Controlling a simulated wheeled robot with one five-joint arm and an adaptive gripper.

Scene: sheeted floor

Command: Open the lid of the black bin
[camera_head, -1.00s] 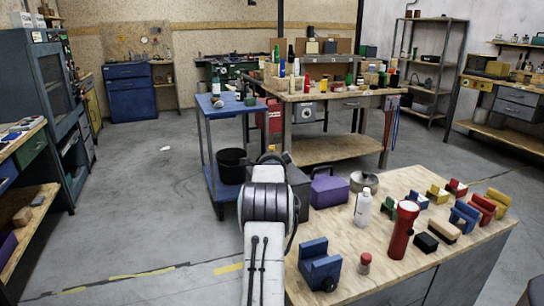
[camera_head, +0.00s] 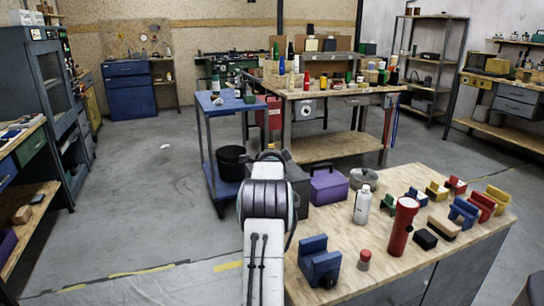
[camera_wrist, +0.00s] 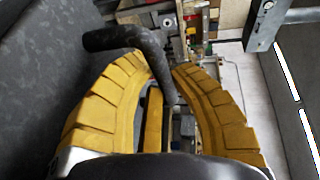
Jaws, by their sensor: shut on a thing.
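The black bin (camera_head: 299,188) shows in the head view as a dark box, mostly hidden behind my arm, left of the purple box. In the wrist view a broad dark grey surface (camera_wrist: 40,85), apparently part of the bin, fills the left side. A dark bent handle (camera_wrist: 112,39) comes from it and runs between the yellow fingers. My gripper (camera_wrist: 160,66) is shut on this handle near the fingertips. How far the lid is raised cannot be told.
A wooden-topped bench (camera_head: 345,235) at the right holds a red flashlight (camera_head: 402,227), a white bottle (camera_head: 362,204), a blue block (camera_head: 319,262) and other items. The purple box (camera_head: 328,186) is close right of the bin. A blue cart (camera_head: 205,150) stands behind. The floor at left is open.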

